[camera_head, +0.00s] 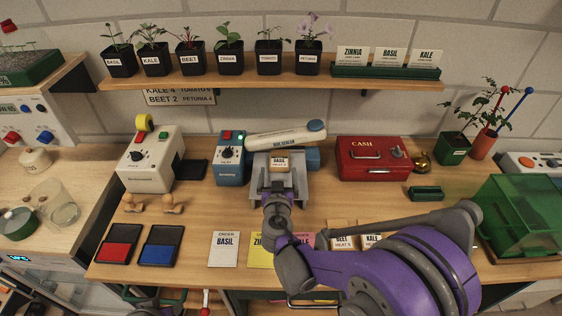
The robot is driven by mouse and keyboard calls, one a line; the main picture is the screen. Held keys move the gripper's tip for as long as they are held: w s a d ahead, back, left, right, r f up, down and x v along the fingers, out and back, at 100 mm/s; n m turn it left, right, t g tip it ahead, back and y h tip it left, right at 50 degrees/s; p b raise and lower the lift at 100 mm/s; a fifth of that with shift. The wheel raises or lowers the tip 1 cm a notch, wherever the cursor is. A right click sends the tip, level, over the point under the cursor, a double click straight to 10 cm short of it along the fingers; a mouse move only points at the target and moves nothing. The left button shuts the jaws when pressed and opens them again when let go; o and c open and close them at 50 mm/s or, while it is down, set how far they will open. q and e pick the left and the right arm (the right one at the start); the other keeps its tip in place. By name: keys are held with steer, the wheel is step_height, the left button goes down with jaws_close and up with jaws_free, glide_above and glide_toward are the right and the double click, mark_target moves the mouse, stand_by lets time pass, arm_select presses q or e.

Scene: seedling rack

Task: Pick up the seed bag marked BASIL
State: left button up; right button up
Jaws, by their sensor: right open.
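A small bag with an orange-brown top and a white label that appears to read BASIL (279,162) is in front of the long bag sealer (285,134) at the centre of the bench. My right gripper (279,176) is open, with its grey jaws on the left and right of this bag. I cannot tell whether they touch it. The bag's lower part is hidden by the gripper. A white card marked ORDER BASIL (224,249) lies at the front. Another BASIL packet (389,61) stands in the green holder on the shelf.
A blue heater box (230,158) stands close left of the gripper, and a red cash box (373,160) stands to the right. Ink pads (160,245) lie front left.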

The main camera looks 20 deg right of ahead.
mark_target(279, 160)
steer(key=x, duration=0.6)
steer(key=shift+w+d+f, duration=0.1)
steer(key=shift+w+d, duration=0.1)
steer(key=shift+w, duration=0.1)
steer(key=shift+s, duration=0.1)
steer(key=shift+c, duration=0.4)
steer(key=c, duration=1.3)
